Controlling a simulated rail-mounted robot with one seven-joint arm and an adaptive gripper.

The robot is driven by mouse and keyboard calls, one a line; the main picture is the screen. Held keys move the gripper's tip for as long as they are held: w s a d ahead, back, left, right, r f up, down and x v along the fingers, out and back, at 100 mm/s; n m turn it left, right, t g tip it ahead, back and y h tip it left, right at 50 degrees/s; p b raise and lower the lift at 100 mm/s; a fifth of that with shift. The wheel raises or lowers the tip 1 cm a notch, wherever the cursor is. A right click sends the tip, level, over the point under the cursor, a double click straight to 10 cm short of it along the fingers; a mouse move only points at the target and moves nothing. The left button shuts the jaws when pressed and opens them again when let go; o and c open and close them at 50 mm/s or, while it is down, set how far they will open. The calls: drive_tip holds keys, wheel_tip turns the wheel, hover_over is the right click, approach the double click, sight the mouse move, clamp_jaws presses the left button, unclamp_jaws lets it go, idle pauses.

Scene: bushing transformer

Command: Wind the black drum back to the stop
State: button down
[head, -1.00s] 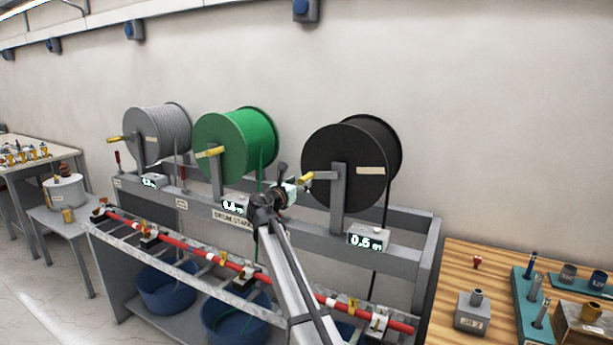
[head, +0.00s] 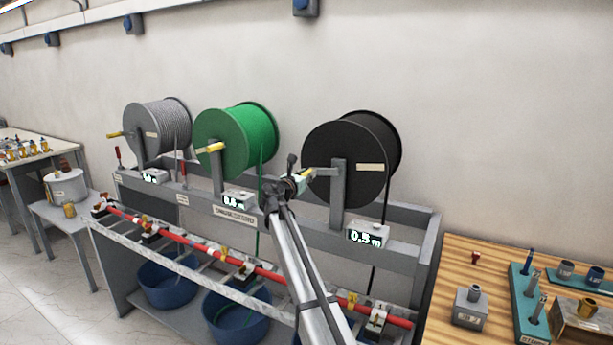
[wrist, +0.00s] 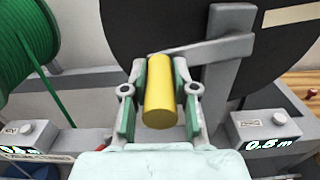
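The black drum (head: 345,160) stands at the right of the rack in the head view, and its dark disc fills the top of the wrist view (wrist: 125,25). Its grey crank arm (wrist: 220,47) points left from the post, with a yellow handle (wrist: 160,92) at its end. My gripper (wrist: 160,75) has a finger on each side of this handle and is closed on it. In the head view my gripper (head: 301,182) is at the drum's left edge. The counter (head: 365,236) below the drum reads 0.5 m. I cannot make out the stop.
A green drum (head: 232,140) and a grey drum (head: 155,128) with yellow handles stand to the left. A red bar (head: 190,243) runs along the rack's front above blue tubs (head: 235,318). A wooden bench (head: 445,290) with parts is at right.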

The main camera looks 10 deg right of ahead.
drive_tip(key=shift+s+f+n+p, duration=0.1)
drive_tip(key=shift+f+n+p, duration=0.15)
drive_tip(key=shift+n+p, duration=0.3)
drive_tip(key=shift+d+f, duration=0.2)
drive_tip(key=shift+f, duration=0.55)
drive_tip(key=c, duration=0.9)
unclamp_jaws()
drive_tip(key=shift+s, duration=0.15)
drive_tip(key=v, duration=1.2)
